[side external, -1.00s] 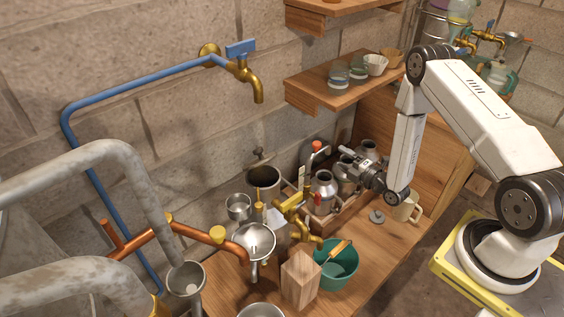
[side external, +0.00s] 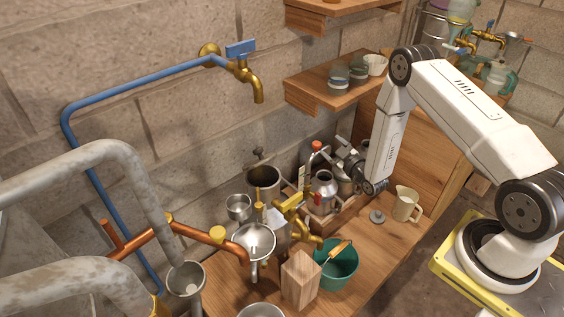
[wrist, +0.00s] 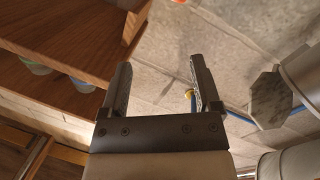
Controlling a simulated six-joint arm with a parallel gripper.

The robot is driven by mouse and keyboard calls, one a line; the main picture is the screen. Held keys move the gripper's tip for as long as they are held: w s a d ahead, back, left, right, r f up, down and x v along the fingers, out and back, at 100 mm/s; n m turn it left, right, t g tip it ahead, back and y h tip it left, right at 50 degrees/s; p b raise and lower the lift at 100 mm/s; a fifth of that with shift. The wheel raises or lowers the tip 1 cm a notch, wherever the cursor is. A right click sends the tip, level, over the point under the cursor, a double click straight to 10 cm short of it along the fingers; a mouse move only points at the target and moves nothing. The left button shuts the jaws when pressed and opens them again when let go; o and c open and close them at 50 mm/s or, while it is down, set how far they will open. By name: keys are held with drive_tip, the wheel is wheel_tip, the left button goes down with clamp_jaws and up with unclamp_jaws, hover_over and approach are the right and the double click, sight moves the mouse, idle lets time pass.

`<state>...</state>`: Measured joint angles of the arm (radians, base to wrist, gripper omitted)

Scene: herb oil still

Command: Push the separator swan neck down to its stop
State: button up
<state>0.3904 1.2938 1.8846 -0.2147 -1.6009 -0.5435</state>
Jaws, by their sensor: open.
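A slim upright neck with a red top (side external: 315,147) stands among the vessels on the bench, near a brass fitting with a yellow handle (side external: 291,206). I cannot tell for certain which piece is the separator swan neck. My gripper (side external: 340,151) is just right of the red top in the side view and seems apart from it. In the wrist view my gripper (wrist: 160,82) has its two fingers spread with nothing between them. Neither the red top nor the brass fitting shows clearly in the wrist view.
Metal cans (side external: 324,186) stand in a wooden crate beneath my gripper. A funnel (side external: 256,240), a wooden block (side external: 299,282) and a green bucket (side external: 343,266) stand in front. A cream jug (side external: 405,204) is at right. The shelf (side external: 331,91) hangs close behind.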

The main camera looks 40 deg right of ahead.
sight(314, 142)
drive_tip(key=shift+w+d+f+m+h, duration=0.1)
drive_tip(key=shift+w+f+m+h, duration=0.25)
drive_tip(key=shift+f+m, duration=0.65)
drive_tip(key=shift+w+f+m+h, duration=0.1)
drive_tip(key=shift+w+f+m, duration=0.45)
drive_tip(key=shift+m, duration=0.85)
drive_tip(key=shift+w+d+f+m+h, duration=0.1)
drive_tip(key=shift+w+f+m+h, duration=0.2)
drive_tip(key=shift+f+m, duration=0.75)
drive_tip(key=shift+r, duration=0.2)
drive_tip(key=shift+w, duration=0.15)
drive_tip(key=shift+x, duration=3.75)
drive_tip(key=shift+f, duration=0.15)
clamp_jaws()
